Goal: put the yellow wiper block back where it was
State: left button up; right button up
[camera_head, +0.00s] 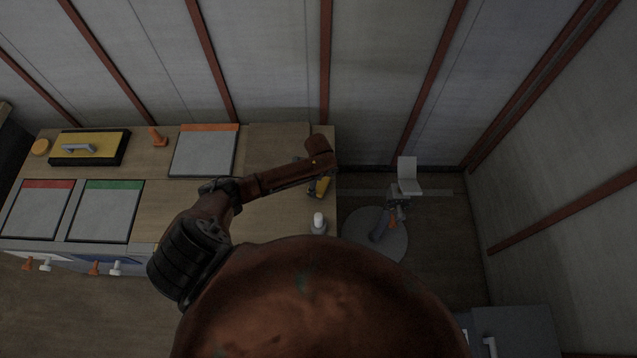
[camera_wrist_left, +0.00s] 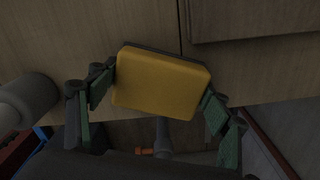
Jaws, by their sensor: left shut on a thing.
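The yellow wiper block (camera_wrist_left: 160,82) is between the green-padded fingers of my left gripper (camera_wrist_left: 158,100), with a dark layer along its far edge. In the left wrist view the fingers touch it at its left and right sides. In the head view a small part of the yellow block (camera_head: 323,186) shows beside my left gripper (camera_head: 318,187), at the right end of the wooden counter (camera_head: 265,215). The arm hides much of the gripper there. I cannot tell whether the block touches the counter. My right gripper is not in view.
A white-topped cylinder (camera_head: 318,222) stands near the counter's right front. A yellow-topped black tray (camera_head: 88,148), an orange peg (camera_head: 157,137) and orange-, red- and green-edged panels (camera_head: 203,152) lie left. A chair (camera_head: 408,178) and round grey disc (camera_head: 375,232) are right of the counter.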

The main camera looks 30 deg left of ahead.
pick_arm(q)
jog(key=shift+f, duration=0.15)
jog(key=o, duration=1.1)
notch_tip(320, 180, up, 12)
jog(key=p, duration=0.2)
jog(key=shift+r, duration=0.2)
